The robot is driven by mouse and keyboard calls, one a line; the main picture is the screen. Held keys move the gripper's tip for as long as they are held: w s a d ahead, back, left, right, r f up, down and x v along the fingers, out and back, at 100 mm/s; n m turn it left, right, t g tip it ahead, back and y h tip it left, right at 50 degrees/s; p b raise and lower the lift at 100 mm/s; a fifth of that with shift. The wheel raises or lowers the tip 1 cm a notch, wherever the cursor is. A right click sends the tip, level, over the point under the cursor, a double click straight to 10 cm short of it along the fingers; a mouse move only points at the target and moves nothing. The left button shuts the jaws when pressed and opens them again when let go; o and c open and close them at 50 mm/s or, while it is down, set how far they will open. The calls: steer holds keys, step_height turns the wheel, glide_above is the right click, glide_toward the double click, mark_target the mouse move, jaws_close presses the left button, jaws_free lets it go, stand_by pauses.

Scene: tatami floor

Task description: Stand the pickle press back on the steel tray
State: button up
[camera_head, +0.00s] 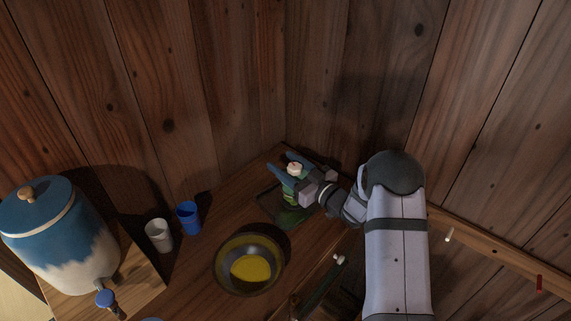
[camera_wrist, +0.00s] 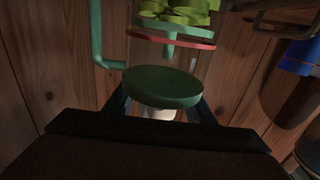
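The pickle press (camera_head: 290,196) is at the far end of the wooden counter, with a white knob and green parts. In the wrist view its round dark green lid (camera_wrist: 163,87) is close, with the white knob below it in the picture. Beyond the lid are a clear body, a red ring, light green contents and a green side bar. My gripper (camera_head: 297,170) has a finger at each side of the lid and appears closed on it. The dark tray (camera_head: 268,203) shows around the press's lower part. Whether the press touches the tray is hidden.
A dark bowl with yellow inside (camera_head: 222,265) stands in front of the tray. A blue cup (camera_head: 188,217) and a white cup (camera_head: 159,236) stand to the left. A blue and white crock (camera_head: 60,240) is at far left. Wooden walls close off the back.

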steer(key=shift+r, duration=0.2)
steer(key=shift+s+d+f, duration=0.1)
steer(key=shift+s+d, duration=0.1)
steer(key=b+v, duration=0.2)
steer(key=v, duration=0.9)
steer(key=shift+s, duration=0.25)
steer(key=shift+d, duration=0.15)
